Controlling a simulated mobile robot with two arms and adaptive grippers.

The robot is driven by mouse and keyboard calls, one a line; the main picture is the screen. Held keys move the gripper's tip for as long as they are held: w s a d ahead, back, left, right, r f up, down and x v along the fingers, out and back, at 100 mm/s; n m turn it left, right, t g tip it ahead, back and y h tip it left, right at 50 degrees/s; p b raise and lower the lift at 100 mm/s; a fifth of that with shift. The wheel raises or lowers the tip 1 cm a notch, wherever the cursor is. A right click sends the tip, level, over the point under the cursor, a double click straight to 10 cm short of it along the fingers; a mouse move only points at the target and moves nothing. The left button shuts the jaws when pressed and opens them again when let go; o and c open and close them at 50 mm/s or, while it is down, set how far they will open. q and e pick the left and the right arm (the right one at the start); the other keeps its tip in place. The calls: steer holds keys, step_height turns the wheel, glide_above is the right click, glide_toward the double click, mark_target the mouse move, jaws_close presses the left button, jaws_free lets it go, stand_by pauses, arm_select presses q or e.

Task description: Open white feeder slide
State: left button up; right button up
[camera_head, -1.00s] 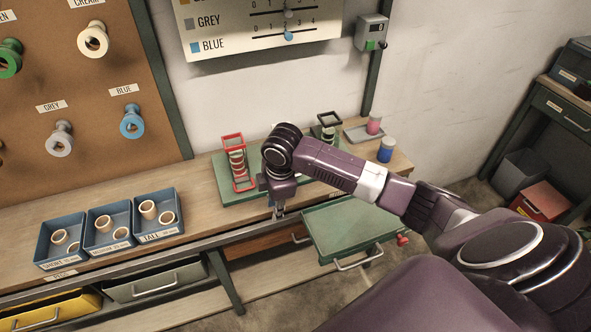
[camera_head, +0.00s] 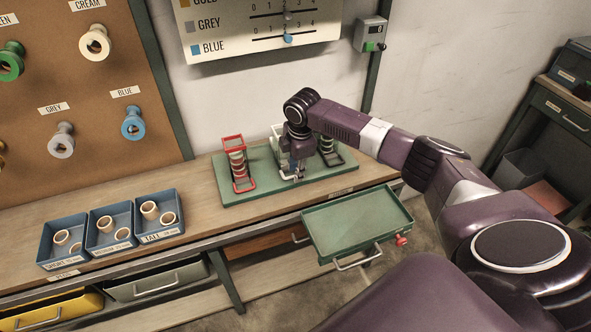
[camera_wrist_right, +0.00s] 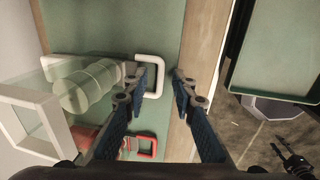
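The white feeder stands between the red feeder (camera_head: 236,165) and the black feeder (camera_head: 328,150) on the green base (camera_head: 262,192). My right arm hides most of it in the head view. In the right wrist view the white feeder (camera_wrist_right: 20,112) holds a stack of pale rings (camera_wrist_right: 88,88), and its white slide handle (camera_wrist_right: 158,72) is a loop pointing right. My right gripper (camera_wrist_right: 160,76) is open, one finger over the loop and the other beyond its outer bar. I see no clear grip on the handle. It also shows low by the feeder in the head view (camera_head: 297,173). My left gripper is out of view.
An open green drawer (camera_head: 355,222) sticks out below the bench, right of the feeders. Blue trays (camera_head: 110,229) with tan rings stand at the left. The bench between trays and base is clear.

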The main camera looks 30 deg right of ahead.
steer(key=shift+f, duration=0.35)
jaws_close()
